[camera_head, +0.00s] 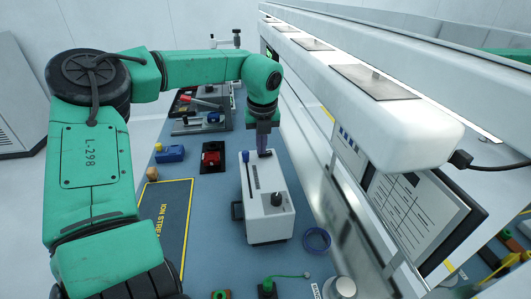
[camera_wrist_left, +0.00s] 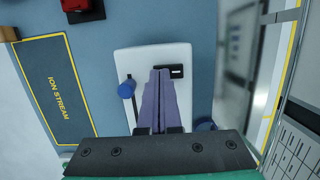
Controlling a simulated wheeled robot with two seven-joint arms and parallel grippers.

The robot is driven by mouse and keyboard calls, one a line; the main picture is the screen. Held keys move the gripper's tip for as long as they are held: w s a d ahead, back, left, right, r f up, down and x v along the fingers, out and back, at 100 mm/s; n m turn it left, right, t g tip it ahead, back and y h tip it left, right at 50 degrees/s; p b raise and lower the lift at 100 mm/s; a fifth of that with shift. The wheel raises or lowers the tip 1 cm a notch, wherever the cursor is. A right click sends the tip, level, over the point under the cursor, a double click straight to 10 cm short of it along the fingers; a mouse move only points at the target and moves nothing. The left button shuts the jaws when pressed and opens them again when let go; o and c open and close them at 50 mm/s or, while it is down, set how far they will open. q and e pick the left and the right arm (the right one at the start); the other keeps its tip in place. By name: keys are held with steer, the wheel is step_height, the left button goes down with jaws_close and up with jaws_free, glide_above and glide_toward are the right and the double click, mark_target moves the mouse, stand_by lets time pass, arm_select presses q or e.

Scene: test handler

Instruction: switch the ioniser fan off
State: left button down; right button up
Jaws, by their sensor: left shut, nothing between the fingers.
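The ioniser fan, a white box (camera_head: 268,222), stands on the blue bench mat. Its top has a dark knob (camera_head: 277,199) at the near end and a slot with a blue-tipped lever (camera_head: 245,157). In the left wrist view the white box (camera_wrist_left: 132,62) shows the blue lever tip (camera_wrist_left: 126,90) and a black rocker switch (camera_wrist_left: 176,71). My left gripper (camera_head: 264,153) points down at the far end of the box top, shut and empty. Its purple fingertips (camera_wrist_left: 161,72) are beside the rocker switch; whether they touch is unclear. The gripper hides the dark knob in the wrist view.
A yellow-outlined ION STREAM area (camera_head: 170,218) lies left of the box. A red item (camera_head: 211,157) and a blue item (camera_head: 170,153) sit beyond it. A blue ring (camera_head: 317,239) lies close at the right. A white overhead housing (camera_head: 400,125) and a document panel border the right side.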

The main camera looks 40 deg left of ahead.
arm_select(q)
steer(key=shift+w+a+p+v, duration=0.15)
steer(key=shift+p+v, duration=0.5)
steer(key=shift+v, duration=0.45)
steer(key=shift+w+a+p+v, duration=0.2)
steer(key=shift+p+v, duration=0.45)
steer(key=shift+v, duration=0.45)
steer(key=shift+w+a+p+v, duration=0.15)
steer(key=shift+p+v, duration=0.5)
steer(key=shift+v, duration=0.5)
